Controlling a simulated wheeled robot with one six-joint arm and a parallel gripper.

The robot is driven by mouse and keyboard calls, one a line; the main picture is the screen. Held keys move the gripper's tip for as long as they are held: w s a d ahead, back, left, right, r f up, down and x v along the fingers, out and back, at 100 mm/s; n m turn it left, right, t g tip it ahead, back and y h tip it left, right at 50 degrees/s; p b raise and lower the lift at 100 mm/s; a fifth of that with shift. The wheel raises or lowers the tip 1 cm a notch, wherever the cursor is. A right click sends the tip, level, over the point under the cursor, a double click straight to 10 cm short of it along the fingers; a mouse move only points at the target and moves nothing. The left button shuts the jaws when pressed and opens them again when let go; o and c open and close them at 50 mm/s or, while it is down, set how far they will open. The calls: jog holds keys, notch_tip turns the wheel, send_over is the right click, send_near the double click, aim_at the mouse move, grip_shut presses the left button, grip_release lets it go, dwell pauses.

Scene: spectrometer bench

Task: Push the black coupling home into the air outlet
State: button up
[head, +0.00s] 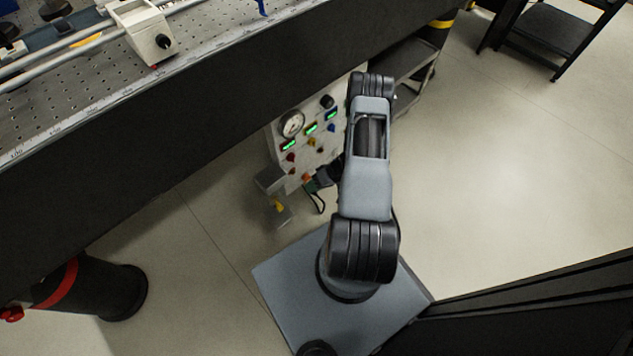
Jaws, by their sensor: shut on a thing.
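The control panel (283,141) stands under the bench edge, carrying a round gauge, green displays and several coloured fittings. My gripper (318,182) is at the panel's lower right, small and partly hidden by my own arm. It is shut on a small dark piece that looks like the black coupling (311,186). An orange-red fitting (306,177) on the panel is right beside it. I cannot tell which fitting is the air outlet, or whether the coupling touches it or is seated in it. A thin black hose (320,205) loops below the gripper.
The perforated bench (70,110) with rails and a white instrument (145,32) spans the upper left. A grey bracket (271,180) juts out at the panel's lower left. A black bench leg (110,292) with a red band stands lower left. Open floor lies at right.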

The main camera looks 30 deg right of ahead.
dwell(0.5)
jog(key=shift+w+a+b, duration=0.2)
jog(key=shift+w, duration=1)
jog(key=shift+w+a+b, duration=0.15)
jog(key=shift+w+a, duration=0.05)
jog(key=shift+w, duration=0.95)
jog(key=shift+w+a, duration=0.1)
jog(key=shift+w, duration=0.4)
jog(key=shift+w+a, duration=0.1)
jog(key=shift+w, duration=0.55)
jog(key=shift+w, duration=0.1)
jog(key=o, duration=1)
jog(key=p+v, duration=0.4)
jog(key=v, duration=1)
